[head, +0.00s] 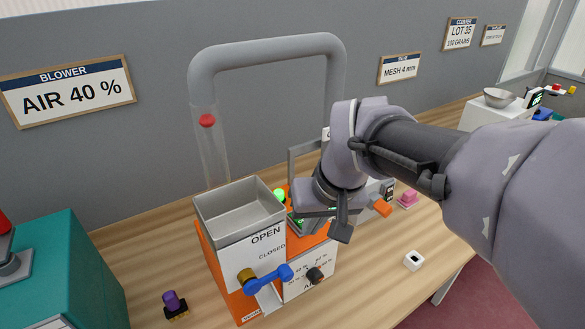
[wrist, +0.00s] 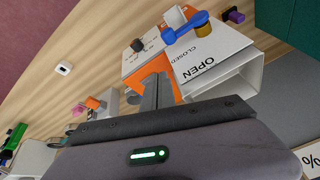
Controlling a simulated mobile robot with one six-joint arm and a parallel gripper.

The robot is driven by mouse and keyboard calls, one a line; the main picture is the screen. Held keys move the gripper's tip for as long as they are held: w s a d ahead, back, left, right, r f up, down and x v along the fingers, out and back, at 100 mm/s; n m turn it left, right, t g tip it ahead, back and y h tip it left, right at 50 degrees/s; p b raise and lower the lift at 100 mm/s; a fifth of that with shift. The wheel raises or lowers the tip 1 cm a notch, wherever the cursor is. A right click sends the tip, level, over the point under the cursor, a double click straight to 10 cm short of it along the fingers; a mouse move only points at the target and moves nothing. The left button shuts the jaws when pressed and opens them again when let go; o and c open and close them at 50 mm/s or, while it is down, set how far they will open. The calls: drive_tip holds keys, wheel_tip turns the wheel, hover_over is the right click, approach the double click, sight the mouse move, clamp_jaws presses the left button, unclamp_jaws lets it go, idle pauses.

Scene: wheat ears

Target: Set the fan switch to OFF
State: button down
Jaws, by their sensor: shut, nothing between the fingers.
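The orange and grey blower machine (head: 213,257) stands on the wooden table in the head view; it also shows in the wrist view (wrist: 150,68). I cannot make out a part marked as the fan switch. A green round light (head: 279,195) glows behind the grey hopper, with more green partly covered by my gripper. My gripper (wrist: 157,90) is shut and empty, with its fingers together over the orange part of the machine in the wrist view. In the head view my wrist hides part of the machine's top. I cannot tell whether the fingers touch anything.
A blue lever (head: 268,279) sits beside the OPEN and CLOSED marks, nearer CLOSED. A black knob (head: 314,275) is on the front panel. A clear tube (head: 210,150) rises behind the hopper. A small white block (head: 413,261) lies at right, with bare table around it.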

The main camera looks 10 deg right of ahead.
drive_tip(key=w+d+r+n+g+p, duration=0.15)
drive_tip(key=w+r+p, duration=0.35)
drive_tip(key=w, duration=0.5)
drive_tip(key=n+p, duration=0.3)
drive_tip(key=p, duration=0.1)
hover_over(302, 221)
drive_tip(key=s, duration=0.1)
wheel_tip(302, 221, down, 3)
drive_tip(key=shift+s+d+f+g+h+b, duration=0.15)
drive_tip(key=shift+d+f+g+h+b, duration=0.1)
drive_tip(key=shift+d+f+h+b, duration=0.1)
drive_tip(key=f, duration=0.4)
drive_tip(key=f+b, duration=0.1)
drive_tip(key=f, duration=0.3)
drive_tip(key=w+f, duration=0.1)
drive_tip(key=f, duration=0.4)
drive_tip(key=shift+w+a, duration=0.1)
drive_tip(key=shift+a, duration=0.2)
drive_tip(key=shift+f, duration=0.3)
